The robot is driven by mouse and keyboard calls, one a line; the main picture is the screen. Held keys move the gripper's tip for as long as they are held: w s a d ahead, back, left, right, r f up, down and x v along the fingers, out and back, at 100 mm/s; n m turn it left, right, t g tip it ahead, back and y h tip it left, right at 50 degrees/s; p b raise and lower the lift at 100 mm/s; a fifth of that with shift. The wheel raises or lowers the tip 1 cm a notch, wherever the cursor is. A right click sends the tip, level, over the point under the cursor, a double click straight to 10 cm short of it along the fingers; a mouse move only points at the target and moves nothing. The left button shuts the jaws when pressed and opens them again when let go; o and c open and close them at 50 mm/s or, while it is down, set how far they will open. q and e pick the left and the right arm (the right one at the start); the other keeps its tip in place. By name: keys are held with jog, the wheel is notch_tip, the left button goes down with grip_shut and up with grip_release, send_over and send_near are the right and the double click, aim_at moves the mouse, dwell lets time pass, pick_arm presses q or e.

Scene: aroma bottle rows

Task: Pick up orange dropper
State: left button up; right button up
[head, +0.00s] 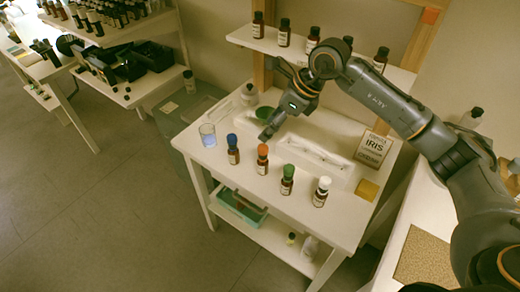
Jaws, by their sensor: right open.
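The orange dropper (263,159) is a brown bottle with an orange-red cap and a pale label. It stands upright in a slanting row on the white table (222,166), between a blue-capped bottle (233,150) and a green-capped bottle (287,181). A white-capped bottle (323,192) ends the row at the right. My right gripper (267,136) reaches down from the upper right, just behind and above the orange dropper in the picture. It is open and holds nothing that I can see. My left gripper is not in view.
A glass of bluish liquid (208,135) stands left of the row. An IRIS sign (373,149) stands at the right. Brown bottles line the upper shelf (345,63). The table's front edge is mostly clear.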

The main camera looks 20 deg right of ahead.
aim_at(264, 147)
jog(key=shift+h, duration=0.8)
jog(key=f, duration=0.2)
jog(key=w+f+p, duration=0.1)
jog(key=f, duration=0.2)
jog(key=w+f+p, duration=0.1)
jog(key=f, duration=0.1)
jog(key=shift+w+d+f, duration=0.15)
jog(key=shift+w+d, duration=0.1)
jog(key=shift+w+a+f+p, duration=0.1)
jog(key=shift+a+f+p, duration=0.05)
jog(key=shift+f+p, duration=0.35)
jog(key=p+x, duration=0.1)
jog(key=x, duration=0.2)
jog(key=shift+w+f, duration=0.15)
jog(key=shift+f, duration=0.2)
jog(key=shift+w+a+f, duration=0.1)
jog(key=shift+f, duration=0.25)
jog(key=shift+c, duration=0.4)
jog(key=c, duration=0.7)
